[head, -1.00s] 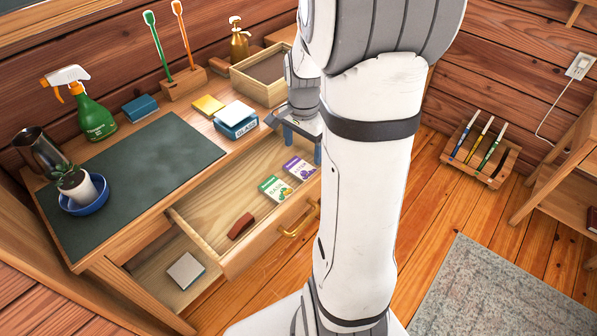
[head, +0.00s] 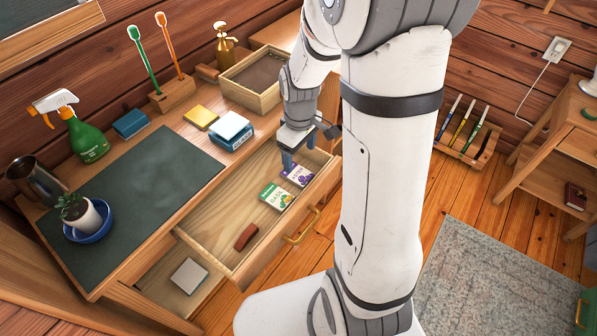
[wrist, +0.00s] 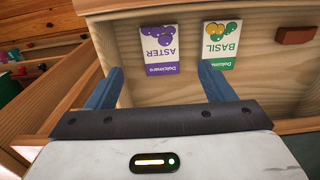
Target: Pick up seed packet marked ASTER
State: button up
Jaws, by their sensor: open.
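The ASTER seed packet (head: 298,176), white and purple with purple round shapes, lies in the open drawer (head: 215,240). In the wrist view the ASTER packet (wrist: 160,66) appears upside down, ahead of and between my blue fingers. The green-and-white BASIL packet (head: 277,196) lies close beside it; in the wrist view BASIL (wrist: 224,60) is to its right, beyond my right finger. My gripper (head: 296,158) is open and empty, over the drawer near the ASTER packet. My gripper's fingers (wrist: 162,74) are apart in the wrist view; I cannot tell their exact height above the packet.
A red-brown block (head: 246,237) lies at the drawer's near end. The drawer's front with its brass handle (head: 302,226) borders the packets. On the desk are a stacked blue box (head: 231,136) and an open wooden tray (head: 235,93).

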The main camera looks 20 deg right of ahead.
aim_at(299, 174)
notch_tip(299, 174, down, 8)
jog(key=shift+a+r+b, duration=0.15)
jog(key=shift+b, duration=0.5)
jog(key=shift+c, duration=0.4)
jog(key=c, duration=1)
jog(key=shift+o, duration=0.2)
jog(key=shift+r, duration=0.1)
